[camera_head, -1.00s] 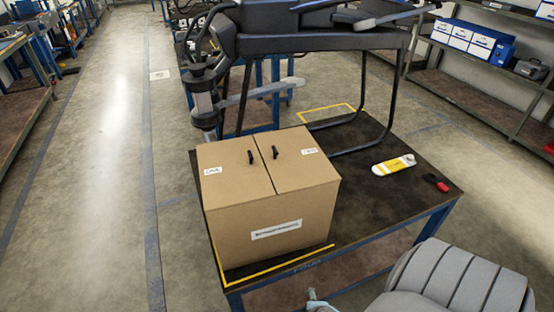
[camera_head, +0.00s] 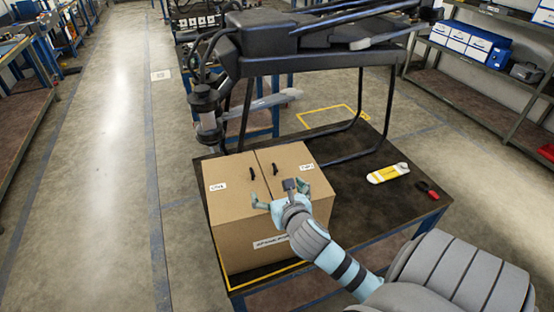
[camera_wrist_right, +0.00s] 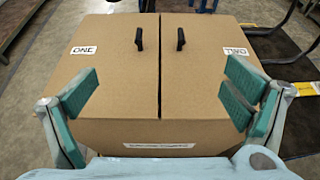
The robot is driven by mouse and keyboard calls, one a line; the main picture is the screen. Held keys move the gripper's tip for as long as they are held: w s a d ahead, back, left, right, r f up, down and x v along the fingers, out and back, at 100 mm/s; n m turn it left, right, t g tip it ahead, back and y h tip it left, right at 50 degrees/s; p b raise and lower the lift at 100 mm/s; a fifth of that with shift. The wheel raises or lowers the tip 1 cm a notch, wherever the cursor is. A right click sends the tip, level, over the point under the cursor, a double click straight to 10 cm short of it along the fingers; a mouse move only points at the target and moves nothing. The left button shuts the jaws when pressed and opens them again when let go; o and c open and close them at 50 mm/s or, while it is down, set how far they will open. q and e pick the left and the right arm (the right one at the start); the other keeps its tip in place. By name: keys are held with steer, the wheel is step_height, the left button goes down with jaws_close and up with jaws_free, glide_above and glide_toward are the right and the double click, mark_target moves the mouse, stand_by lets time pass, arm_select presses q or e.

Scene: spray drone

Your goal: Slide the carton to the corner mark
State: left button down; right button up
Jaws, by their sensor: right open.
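The carton (camera_head: 255,228) is a closed brown box with two black handles on its top flaps and a white label on its front. It stands upright at the table's near left corner, behind a yellow corner line (camera_head: 270,277). My right gripper (camera_head: 281,194) is open in front of the carton's front upper edge. In the right wrist view its green-padded fingers (camera_wrist_right: 160,92) spread wide over the carton (camera_wrist_right: 120,75), whose flaps read ONE and TWO; nothing is between the fingers. I cannot tell whether they touch it.
A large black drone (camera_head: 290,45) stands on the dark table (camera_head: 370,215), its leg frame behind the carton. A yellow and white item (camera_head: 388,173) and a red and black tool (camera_head: 427,190) lie on the right.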

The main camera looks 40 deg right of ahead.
mark_target(264, 173)
steer(key=shift+w+f, duration=0.1)
steer(key=x, duration=1.4)
steer(key=shift+w+f, duration=0.15)
steer(key=shift+c, duration=0.6)
steer(key=c, duration=1.9)
